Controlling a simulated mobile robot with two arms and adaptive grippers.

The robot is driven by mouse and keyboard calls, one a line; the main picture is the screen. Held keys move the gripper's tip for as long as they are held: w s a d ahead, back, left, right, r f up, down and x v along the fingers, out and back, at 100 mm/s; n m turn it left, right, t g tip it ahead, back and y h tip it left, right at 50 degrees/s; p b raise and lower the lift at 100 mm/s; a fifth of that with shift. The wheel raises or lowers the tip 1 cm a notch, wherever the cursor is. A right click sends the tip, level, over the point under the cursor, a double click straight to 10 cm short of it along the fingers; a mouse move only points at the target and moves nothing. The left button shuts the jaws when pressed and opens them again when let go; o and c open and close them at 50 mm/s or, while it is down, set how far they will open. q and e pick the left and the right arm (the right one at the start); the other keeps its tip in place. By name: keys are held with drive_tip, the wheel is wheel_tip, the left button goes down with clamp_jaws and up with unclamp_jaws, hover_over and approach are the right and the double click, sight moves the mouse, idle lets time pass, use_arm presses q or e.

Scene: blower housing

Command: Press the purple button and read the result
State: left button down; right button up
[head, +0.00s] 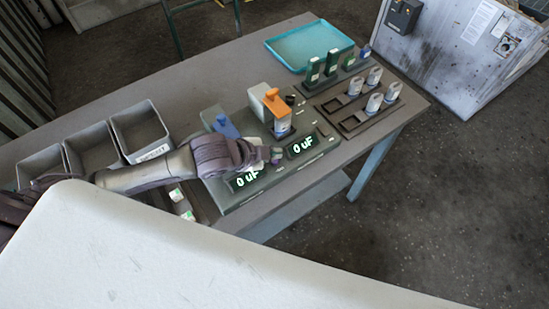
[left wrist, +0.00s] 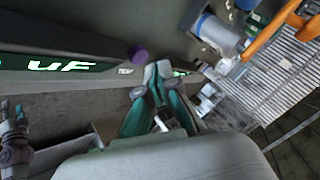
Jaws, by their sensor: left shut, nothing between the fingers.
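The grey-green tester (head: 236,201) stands on the table with two lit displays. The left display (head: 248,178) and the right display (head: 303,146) both read "0 uF". The purple button (left wrist: 138,54) shows in the left wrist view, just right of a display (left wrist: 60,65). My left gripper (head: 275,155) is over the tester's front, between the displays, and hides the button in the head view. In the left wrist view its fingertips (left wrist: 158,72) are shut and empty, close beside the button; contact is not clear. My right gripper is not in view.
An orange-topped capacitor part (head: 275,104) and a blue part (head: 225,124) stand on the tester. Grey bins (head: 140,130) are at the left. Racks with green parts (head: 313,72) and silver parts (head: 374,102) and a teal tray (head: 300,45) are at the right.

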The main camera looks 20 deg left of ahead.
sight(273, 162)
use_arm(q)
drive_tip(key=shift+f, duration=0.15)
idle(0.7)
drive_tip(key=shift+f, duration=0.25)
drive_tip(key=shift+f, duration=0.45)
idle(0.8)
drive_tip(key=shift+r+p, duration=0.9)
drive_tip(key=shift+p, duration=0.15)
wheel_tip(273, 162, up, 5)
drive_tip(key=p, duration=0.5)
drive_tip(key=shift+p, duration=0.3)
